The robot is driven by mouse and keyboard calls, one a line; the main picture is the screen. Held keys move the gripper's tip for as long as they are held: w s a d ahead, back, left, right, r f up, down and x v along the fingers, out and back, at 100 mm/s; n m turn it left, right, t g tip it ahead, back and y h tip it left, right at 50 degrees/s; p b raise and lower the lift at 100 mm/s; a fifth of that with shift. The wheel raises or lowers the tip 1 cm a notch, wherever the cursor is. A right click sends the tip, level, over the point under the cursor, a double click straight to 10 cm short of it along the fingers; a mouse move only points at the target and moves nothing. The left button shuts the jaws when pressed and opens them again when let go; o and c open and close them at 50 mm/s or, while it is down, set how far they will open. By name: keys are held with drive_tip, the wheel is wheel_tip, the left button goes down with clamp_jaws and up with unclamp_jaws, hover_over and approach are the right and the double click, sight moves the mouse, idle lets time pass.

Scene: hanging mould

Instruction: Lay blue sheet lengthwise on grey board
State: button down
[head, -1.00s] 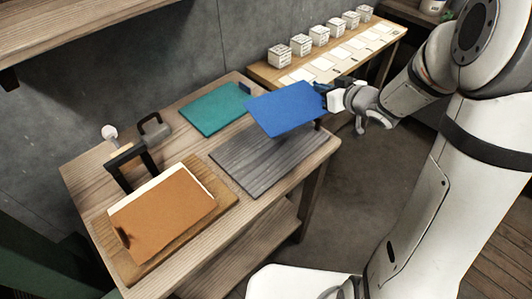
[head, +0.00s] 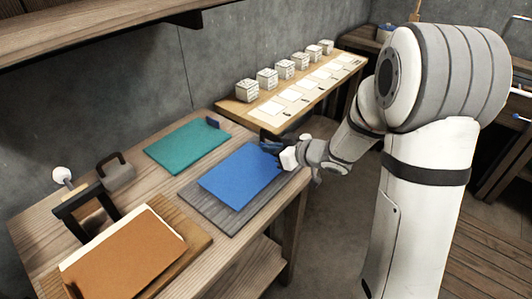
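The blue sheet (head: 241,177) is over the grey board (head: 205,212) in the head view, its long side running roughly along the board's long side. Grey board shows along the sheet's left and front sides. The sheet looks flat on or very close to the board; I cannot tell if it fully touches. My gripper (head: 279,150) is at the sheet's far right end, with its dark fingers at the sheet's edge. The fingertips are small and partly hidden, so whether they still pinch the sheet is unclear.
A teal sheet (head: 186,146) lies behind the board. An orange-brown sheet (head: 128,257) lies on a wooden board at front left, beside a dark frame (head: 84,209) and a grey handled block (head: 117,173). A side bench (head: 265,115) holds several white cubes and cards.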

drive_tip(key=shift+f, duration=0.4)
drive_tip(key=shift+f, duration=0.2)
drive_tip(key=c, duration=1.6)
unclamp_jaws()
drive_tip(key=shift+c, duration=0.2)
drive_tip(key=shift+r, duration=0.1)
